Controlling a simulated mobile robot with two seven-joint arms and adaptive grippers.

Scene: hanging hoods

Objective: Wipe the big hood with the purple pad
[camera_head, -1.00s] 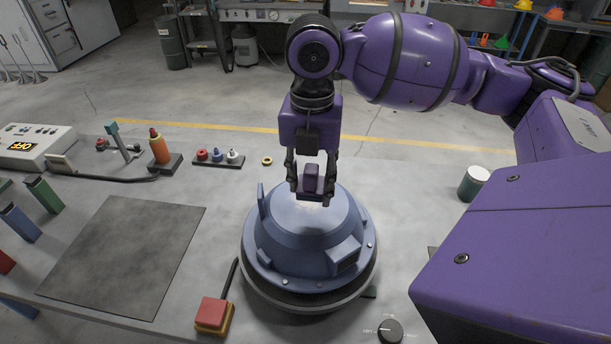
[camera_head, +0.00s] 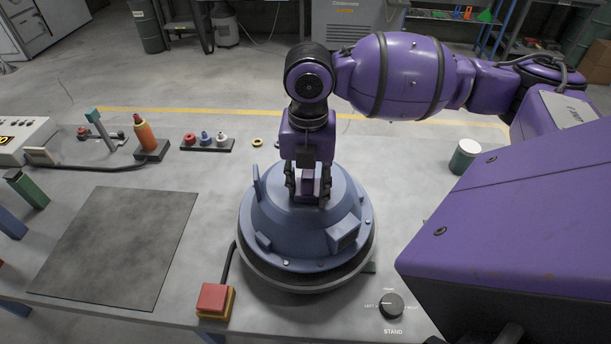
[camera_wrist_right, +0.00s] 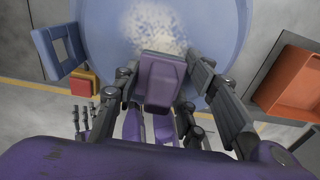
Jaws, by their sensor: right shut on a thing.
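The big hood (camera_head: 275,225) is a blue-grey dome with a flanged rim, standing on a dark round base on the table. My right gripper (camera_head: 308,198) is over its upper part, pointing down. It is shut on the purple pad (camera_head: 309,184), which also shows between the fingers in the right wrist view (camera_wrist_right: 160,80). The pad is at the hood's surface; I cannot tell whether it touches. In the wrist view a whitish speckled patch (camera_wrist_right: 150,28) lies on the hood just beyond the pad. Small dark fingers low left there may be my left gripper (camera_wrist_right: 84,115).
A red button (camera_head: 213,298) and a stand knob (camera_head: 391,305) are near the front edge. A dark mat (camera_head: 120,245) lies left. The wrist view shows an orange bin (camera_wrist_right: 297,85).

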